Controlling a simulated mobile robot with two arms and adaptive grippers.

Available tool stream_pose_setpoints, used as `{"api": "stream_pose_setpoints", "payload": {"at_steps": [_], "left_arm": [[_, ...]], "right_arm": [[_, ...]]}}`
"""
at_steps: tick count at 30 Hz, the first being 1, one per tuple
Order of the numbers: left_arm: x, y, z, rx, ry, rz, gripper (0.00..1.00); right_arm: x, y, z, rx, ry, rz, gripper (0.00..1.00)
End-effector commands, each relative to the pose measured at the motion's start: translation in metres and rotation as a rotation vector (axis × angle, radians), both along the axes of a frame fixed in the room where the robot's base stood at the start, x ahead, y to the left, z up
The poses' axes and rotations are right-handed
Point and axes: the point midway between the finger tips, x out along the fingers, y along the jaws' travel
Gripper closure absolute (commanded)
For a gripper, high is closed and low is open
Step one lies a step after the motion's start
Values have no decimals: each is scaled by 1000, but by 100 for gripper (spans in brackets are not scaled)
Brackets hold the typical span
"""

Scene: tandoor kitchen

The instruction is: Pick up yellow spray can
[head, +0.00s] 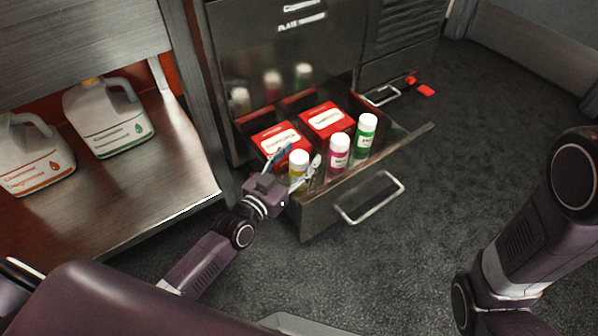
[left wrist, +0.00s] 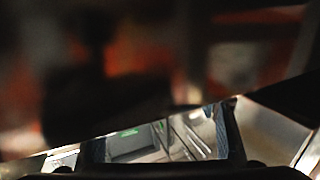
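The yellow spray can (head: 298,171), with a white cap, stands upright at the near left of the open drawer (head: 322,208). My left gripper (head: 303,153) reaches in from the left at the can, its two fingers spread apart on either side of it. I cannot tell whether either finger touches the can. The lower part of the can is hidden by the gripper and drawer front. In the left wrist view the finger pads (left wrist: 165,140) are wide apart; most of that view is dark and blurred, and the can is not clear there. My right gripper is not in view.
A pink can (head: 338,160) and a green can (head: 364,140) stand to the right in the drawer, with red boxes (head: 326,119) behind. A metal shelf (head: 150,190) with white jugs (head: 110,120) is at left. The floor at right is mostly clear.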

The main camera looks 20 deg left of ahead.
Motion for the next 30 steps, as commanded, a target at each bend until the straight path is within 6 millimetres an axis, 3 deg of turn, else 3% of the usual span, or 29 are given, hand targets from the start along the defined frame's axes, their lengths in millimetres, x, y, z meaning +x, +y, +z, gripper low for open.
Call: {"api": "stream_pose_setpoints", "payload": {"at_steps": [1, 15, 30], "left_arm": [[0, 0, 0, 0, 0, 0, 51], [0, 0, 0, 0, 0, 0, 100], [0, 0, 11, -1, -4, 0, 100]], "right_arm": [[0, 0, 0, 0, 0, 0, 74], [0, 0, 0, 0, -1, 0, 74], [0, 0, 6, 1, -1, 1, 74]]}}
